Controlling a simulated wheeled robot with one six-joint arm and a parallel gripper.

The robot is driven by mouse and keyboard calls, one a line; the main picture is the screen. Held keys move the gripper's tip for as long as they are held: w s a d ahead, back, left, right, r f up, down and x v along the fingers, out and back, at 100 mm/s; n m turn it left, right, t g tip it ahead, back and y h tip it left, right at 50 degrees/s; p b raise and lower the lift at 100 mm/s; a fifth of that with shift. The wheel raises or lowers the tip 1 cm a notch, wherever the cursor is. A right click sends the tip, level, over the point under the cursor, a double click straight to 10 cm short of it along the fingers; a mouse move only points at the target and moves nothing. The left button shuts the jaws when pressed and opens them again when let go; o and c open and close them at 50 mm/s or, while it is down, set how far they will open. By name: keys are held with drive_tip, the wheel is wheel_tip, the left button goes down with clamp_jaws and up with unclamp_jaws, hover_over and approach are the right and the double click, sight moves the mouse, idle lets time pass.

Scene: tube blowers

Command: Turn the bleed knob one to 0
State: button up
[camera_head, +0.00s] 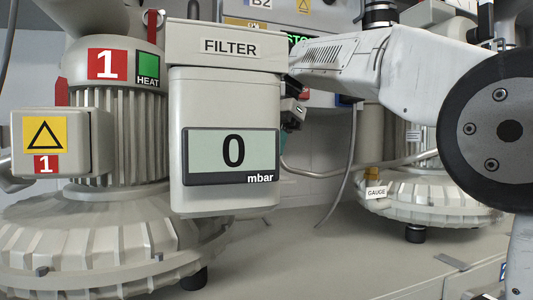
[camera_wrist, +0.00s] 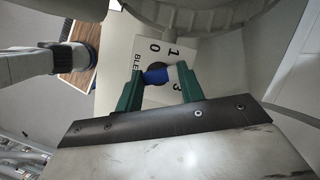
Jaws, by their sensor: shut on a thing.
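In the wrist view, the blue bleed knob (camera_wrist: 155,77) sits on a white dial plate (camera_wrist: 146,47) with the numbers 0, 1 and 3 and the partly covered letters "BLE". My gripper (camera_wrist: 160,72) has its green fingers on either side of the knob and is shut on it. The fingers cover part of the dial, and I cannot tell which number the knob points to. In the head view, the knob is hidden and only a dark bit of my wrist shows beside the filter housing.
In the head view, the filter housing (camera_head: 224,105) has a display (camera_head: 231,157) reading 0 mbar. Blower 1 (camera_head: 118,130) stands at left. Another blower (camera_head: 425,197) with a "GAUGE" label (camera_head: 376,192) stands at right. A cable (camera_head: 345,185) hangs between them. The bench front centre (camera_head: 310,265) is clear.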

idle(0.3)
drive_tip(key=o, duration=1)
